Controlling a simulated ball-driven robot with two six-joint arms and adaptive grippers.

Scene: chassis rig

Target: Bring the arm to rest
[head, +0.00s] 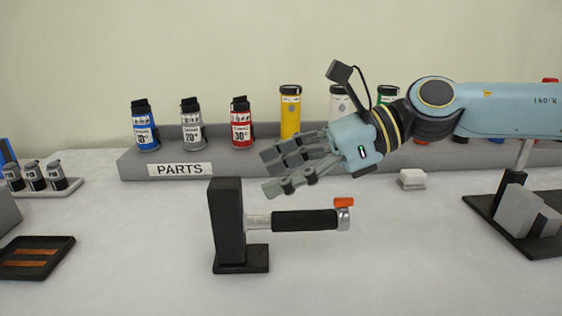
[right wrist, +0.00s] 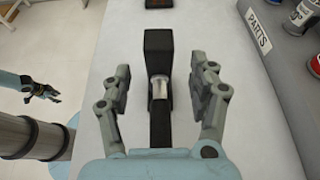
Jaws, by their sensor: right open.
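My right gripper (head: 285,168) is open and empty. Its arm comes in from the right, and the gripper hangs in the air above the bench, pointing left. In the head view it appears above a black-gripped handle (head: 305,221) fixed to a dark upright stand (head: 229,225). In the right wrist view the open fingers (right wrist: 165,92) appear on either side of the handle's silver collar (right wrist: 159,88), with the stand (right wrist: 158,50) beyond. I cannot tell the exact height above the handle. My left gripper (right wrist: 45,92) shows small at the left of the right wrist view; its jaw state is unclear.
A grey parts rack (head: 225,160) with several bottles runs along the back. A small white block (head: 412,179) lies before it. A black fixture with grey blocks (head: 520,212) stands at right. A dark tray (head: 37,257) and several small jars (head: 35,177) are at left.

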